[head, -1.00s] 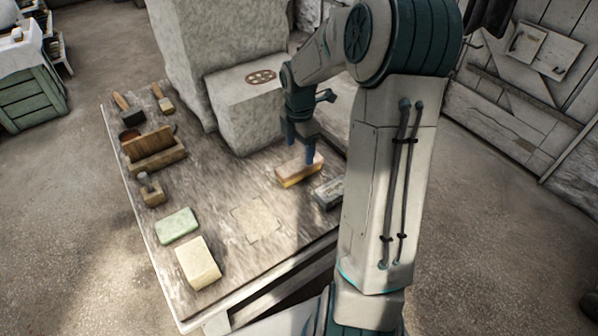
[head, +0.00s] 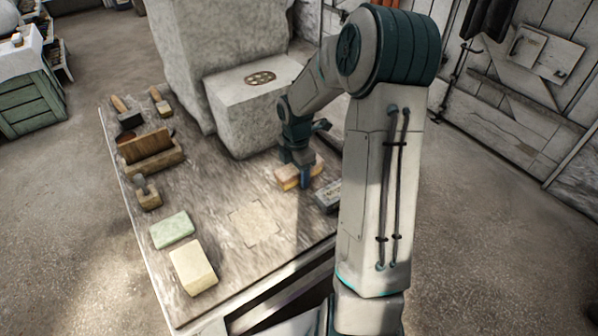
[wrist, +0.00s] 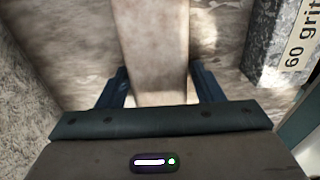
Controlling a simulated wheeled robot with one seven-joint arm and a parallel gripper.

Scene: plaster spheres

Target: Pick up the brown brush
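The brown brush (head: 290,177), a block with a tan-brown top and paler sides, lies on the worktable to the right of centre in the head view. In the wrist view its long flat back (wrist: 152,45) runs up the picture between my fingers. My gripper (head: 306,178) is down at the brush, partly hiding it. In the wrist view my gripper (wrist: 162,88) is open, with one finger on each side of the brush and small gaps showing beside it.
A grey block (head: 329,194) marked "60 grit" (wrist: 301,40) lies close to the right of the brush. A large stone block (head: 245,115) stands behind. A green block (head: 172,230), a cream block (head: 193,267) and wooden tools line the left side. The table's middle is clear.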

